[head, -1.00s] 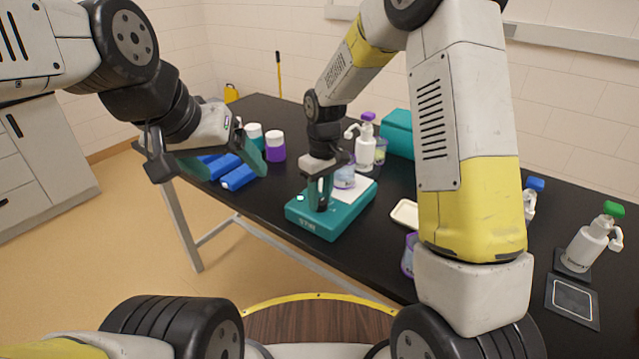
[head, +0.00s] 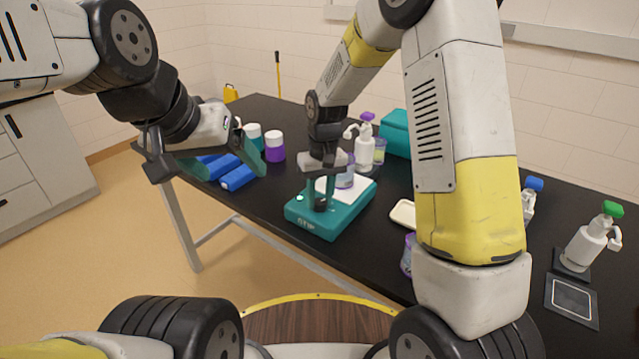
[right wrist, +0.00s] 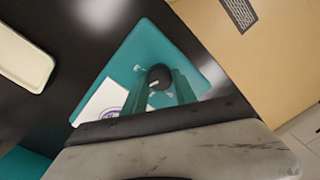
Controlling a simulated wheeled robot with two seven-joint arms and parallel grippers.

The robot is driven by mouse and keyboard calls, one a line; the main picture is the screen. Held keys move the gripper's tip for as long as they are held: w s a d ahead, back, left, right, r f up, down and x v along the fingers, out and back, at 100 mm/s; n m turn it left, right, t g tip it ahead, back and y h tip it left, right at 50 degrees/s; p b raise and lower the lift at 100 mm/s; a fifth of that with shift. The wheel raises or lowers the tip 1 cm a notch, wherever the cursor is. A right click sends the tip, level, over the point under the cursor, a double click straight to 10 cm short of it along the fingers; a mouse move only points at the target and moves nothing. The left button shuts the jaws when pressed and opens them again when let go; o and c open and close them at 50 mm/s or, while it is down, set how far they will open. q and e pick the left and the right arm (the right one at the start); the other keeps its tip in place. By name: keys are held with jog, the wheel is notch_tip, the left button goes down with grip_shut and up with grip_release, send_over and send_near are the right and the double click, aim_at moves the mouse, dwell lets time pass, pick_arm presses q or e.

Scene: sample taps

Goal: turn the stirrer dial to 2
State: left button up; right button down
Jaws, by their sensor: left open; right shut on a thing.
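The teal stirrer (head: 318,222) stands on the black table, with a white plate (head: 364,190) on top. Its round black dial (head: 320,204) is on the front part; the dial also shows in the right wrist view (right wrist: 160,77). My right gripper (head: 321,199) points down over the stirrer and is shut on the dial, one finger on each side of it. The numbers on the dial are too small to read. A beaker (head: 345,177) stands on the white plate, partly hidden by my right gripper. My left gripper (head: 208,172) is open and empty, left of the stirrer.
A cream tray (head: 403,214) lies to the right. A green-topped bottle (head: 590,240) stands far right.

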aim_at(321, 200)
jog(key=c, duration=1)
grip_release()
jog(key=shift+r, duration=0.1)
notch_tip(321, 200, up, 7)
jog(key=shift+w+d+f, duration=0.1)
jog(key=shift+w+d, duration=0.05)
jog(key=shift+r, duration=0.45)
